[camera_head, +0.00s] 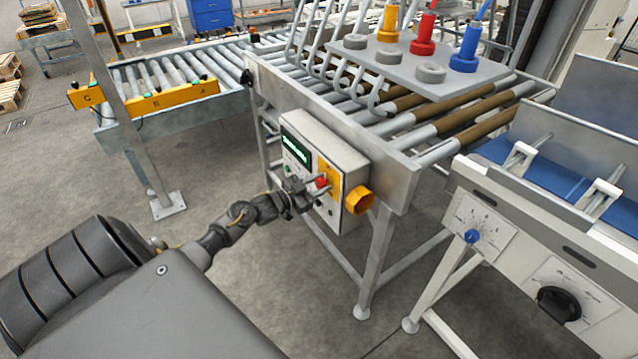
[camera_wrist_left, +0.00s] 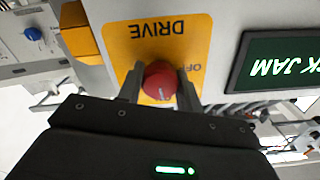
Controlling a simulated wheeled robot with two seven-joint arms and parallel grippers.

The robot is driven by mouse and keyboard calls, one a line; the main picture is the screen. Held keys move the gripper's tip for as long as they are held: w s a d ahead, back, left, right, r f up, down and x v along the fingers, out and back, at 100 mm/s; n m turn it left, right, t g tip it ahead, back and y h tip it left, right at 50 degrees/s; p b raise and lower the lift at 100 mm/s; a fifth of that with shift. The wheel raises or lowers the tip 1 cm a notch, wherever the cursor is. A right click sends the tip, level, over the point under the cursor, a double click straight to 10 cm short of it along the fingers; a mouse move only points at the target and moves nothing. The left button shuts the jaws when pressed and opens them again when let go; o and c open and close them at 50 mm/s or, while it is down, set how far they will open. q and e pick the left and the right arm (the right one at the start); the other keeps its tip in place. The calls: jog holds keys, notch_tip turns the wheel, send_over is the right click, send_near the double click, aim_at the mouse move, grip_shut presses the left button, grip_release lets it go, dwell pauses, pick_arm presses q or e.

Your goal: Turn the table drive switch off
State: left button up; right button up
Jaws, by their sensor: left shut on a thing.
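The drive switch is a red knob (camera_wrist_left: 160,82) on a yellow plate (camera_wrist_left: 185,40) marked DRIVE, with part of an OFF mark beside it; the picture is upside down in the left wrist view. In the head view the red knob (camera_head: 321,183) is on the front of a grey control box (camera_head: 322,150) fixed to the conveyor frame. My left gripper (camera_head: 311,187) reaches the box from the left, and its fingers (camera_wrist_left: 160,88) are shut on the knob, one on each side. The knob's exact angle is hard to tell. My right gripper is not in view.
The box has a green-lit display (camera_head: 296,149), reading partly "CK JAM" in the wrist view, and a yellow-orange knob (camera_head: 359,200) on its right side. A roller conveyor (camera_head: 400,120) carries a grey plate (camera_head: 415,72) with coloured pieces. A white machine (camera_head: 540,240) stands at right.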

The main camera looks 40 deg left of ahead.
pick_arm(q)
jog(key=n+p, duration=0.2)
jog(key=n, duration=0.2)
jog(key=shift+r+n, duration=0.15)
jog(key=shift+n, duration=0.15)
jog(key=n+p, duration=0.1)
jog(key=n, duration=0.3)
jog(key=shift+n+p, duration=0.3)
jog(key=shift+p, duration=0.1)
jog(key=n+p, duration=0.1)
jog(key=n, duration=0.3)
jog(key=shift+p, duration=0.35)
jog(key=shift+n+p, duration=0.45)
jog(key=shift+n, duration=1.15)
jog(key=o, duration=1)
jog(key=shift+s, duration=0.1)
